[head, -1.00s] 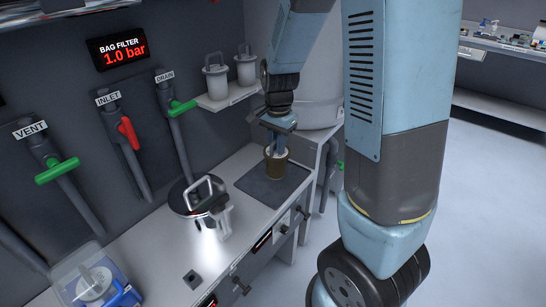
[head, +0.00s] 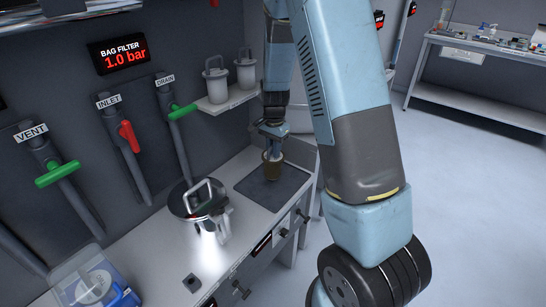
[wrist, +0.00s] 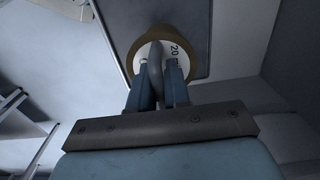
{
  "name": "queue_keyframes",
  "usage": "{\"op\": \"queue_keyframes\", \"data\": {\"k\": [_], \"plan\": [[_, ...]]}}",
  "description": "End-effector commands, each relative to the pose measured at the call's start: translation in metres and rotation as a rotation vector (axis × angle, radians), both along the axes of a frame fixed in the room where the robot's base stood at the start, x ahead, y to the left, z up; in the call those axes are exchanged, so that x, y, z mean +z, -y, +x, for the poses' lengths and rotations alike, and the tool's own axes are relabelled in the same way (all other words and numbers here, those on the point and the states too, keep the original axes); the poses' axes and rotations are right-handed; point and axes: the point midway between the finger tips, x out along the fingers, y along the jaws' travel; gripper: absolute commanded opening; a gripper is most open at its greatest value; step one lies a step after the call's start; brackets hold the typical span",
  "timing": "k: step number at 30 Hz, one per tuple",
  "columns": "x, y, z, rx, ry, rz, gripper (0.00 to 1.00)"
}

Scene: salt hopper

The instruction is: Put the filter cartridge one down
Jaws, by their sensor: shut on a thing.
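The filter cartridge (head: 272,172) is a brown cylinder with a white top marked "20" and a grey handle. It stands upright over the dark mat (head: 252,190) on the bench; I cannot tell whether its base touches the mat. My gripper (head: 274,143) is above it, shut on its handle. In the wrist view the fingers (wrist: 160,82) close on the handle from both sides, and the cartridge's brown rim (wrist: 131,57) shows beyond them. The base of the cartridge is hidden in the wrist view.
Two white handled canisters (head: 216,85) stand on a shelf (head: 228,100) behind. A clear-lidded blue box (head: 95,285) is at front left. Pipes with valve handles line the wall.

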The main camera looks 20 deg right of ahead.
Motion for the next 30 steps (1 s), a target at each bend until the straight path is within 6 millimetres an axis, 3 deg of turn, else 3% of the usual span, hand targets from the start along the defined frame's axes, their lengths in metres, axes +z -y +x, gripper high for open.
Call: {"op": "queue_keyframes", "data": {"k": [7,14,15,22,30], "plan": [[-0.03,0.0,0.002,-0.001,-0.003,0.0,0.0],[-0.033,0.0,0.002,0.0,0.0,0.0,0.0],[-0.033,0.0,0.002,0.0,0.0,0.0,0.2],[-0.033,0.0,0.002,0.001,0.0,0.0,0.42],[-0.031,-0.002,0.002,0.002,0.0,0.0,0.42]]}}
